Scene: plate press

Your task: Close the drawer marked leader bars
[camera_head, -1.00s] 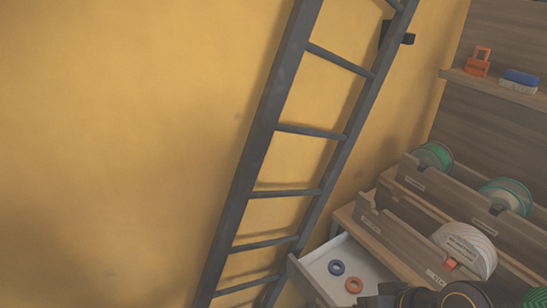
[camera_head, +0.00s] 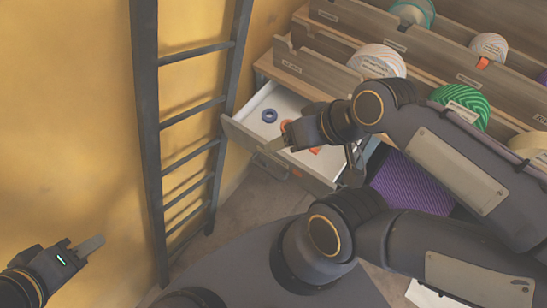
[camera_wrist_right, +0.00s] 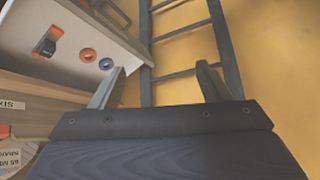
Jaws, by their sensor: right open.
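One drawer stands pulled out from the wooden cabinet. Its pale interior (camera_head: 284,100) and grey front show in the head view, but no label is readable on it. A blue ring and orange items lie inside. My right gripper (camera_head: 288,137) is over the drawer near its front edge, partly hidden by its own wrist. In the right wrist view, the fingers of the right gripper (camera_wrist_right: 160,82) are apart with nothing between them, and the drawer (camera_wrist_right: 65,68) is at upper left. My left gripper (camera_head: 88,247) is at lower left, far from the drawer; its finger gap does not show.
A dark ladder (camera_head: 147,120) leans by the yellow wall, left of the drawer. Tiered wooden racks (camera_head: 315,68) with several spools stand behind and right of the drawer. A purple ribbed item (camera_head: 402,188) is below the right arm. Floor shows between ladder and drawer.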

